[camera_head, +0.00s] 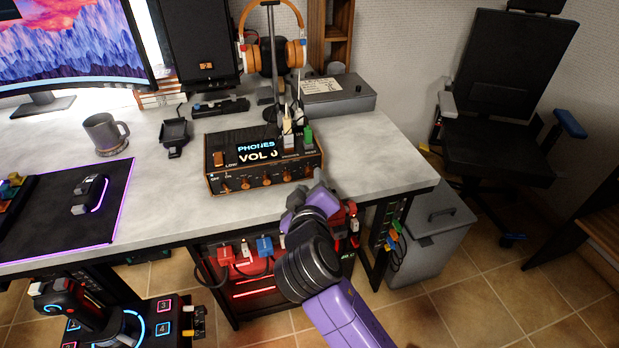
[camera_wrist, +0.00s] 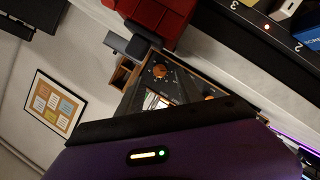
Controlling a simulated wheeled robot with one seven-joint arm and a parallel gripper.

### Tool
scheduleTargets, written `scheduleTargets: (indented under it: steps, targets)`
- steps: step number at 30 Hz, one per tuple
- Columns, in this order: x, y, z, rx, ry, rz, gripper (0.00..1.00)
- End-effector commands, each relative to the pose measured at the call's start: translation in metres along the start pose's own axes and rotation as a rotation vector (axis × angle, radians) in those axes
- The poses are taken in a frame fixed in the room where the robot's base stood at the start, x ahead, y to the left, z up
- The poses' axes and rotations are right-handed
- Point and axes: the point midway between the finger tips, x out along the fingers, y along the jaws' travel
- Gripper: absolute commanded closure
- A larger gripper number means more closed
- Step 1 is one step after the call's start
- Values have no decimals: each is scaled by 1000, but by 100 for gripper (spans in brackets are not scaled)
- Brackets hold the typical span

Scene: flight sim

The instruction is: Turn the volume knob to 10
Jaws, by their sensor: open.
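A black amplifier box (camera_head: 262,160) with orange trim stands near the desk's front edge in the head view. Its lit display (camera_head: 257,151) reads "PHONES" and "VOL 0". A row of small orange knobs (camera_head: 266,180) runs along the lower front; I cannot read which one is the volume knob. My gripper (camera_head: 317,182) is at the box's front right corner, over the desk edge. It is open, with nothing seen between the jaws. Whether it touches the box is unclear. In the wrist view, a dark panel with orange round parts (camera_wrist: 160,71) lies beyond the gripper body.
Coloured plugs (camera_head: 308,137) stand on top of the box. Headphones (camera_head: 272,52) hang on a stand behind it, beside a grey box (camera_head: 338,96). A mug (camera_head: 104,134) is left. Red equipment with plugs (camera_head: 250,255) sits below the desk. The desktop right of the box is clear.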

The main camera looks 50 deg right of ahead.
Motion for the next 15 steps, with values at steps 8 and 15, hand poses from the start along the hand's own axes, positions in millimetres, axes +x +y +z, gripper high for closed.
scheduleTargets:
  steps: [8,15]
  targets:
    - [33,0,0,1,0,0,57]
    - [38,0,0,1,2,-1,57]
